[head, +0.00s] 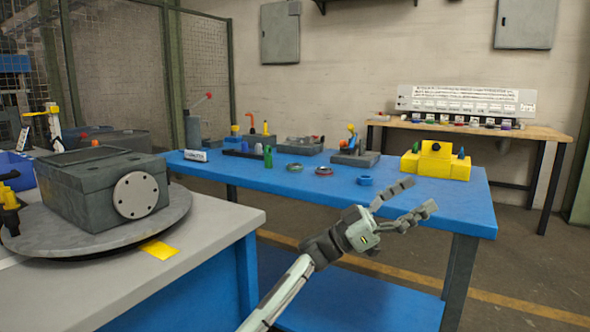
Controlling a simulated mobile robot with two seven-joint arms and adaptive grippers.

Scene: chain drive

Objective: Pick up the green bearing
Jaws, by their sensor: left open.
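A small ring with a greenish look (295,167), which looks like the green bearing, lies flat on the blue table. A red-and-green ring (324,171) and a blue ring (364,181) lie to its right. My left gripper (422,196) is open and empty, its fingers spread toward the right. It is in front of the blue table's right front part, to the right of the rings and apart from them. My right gripper is not in view.
The blue table (225,172) also bears a yellow block fixture (436,160), a grey fixture (355,159) and small green parts (268,157). A grey gearbox (100,187) stands on a round turntable (100,228) at left. A wooden bench (535,133) stands behind.

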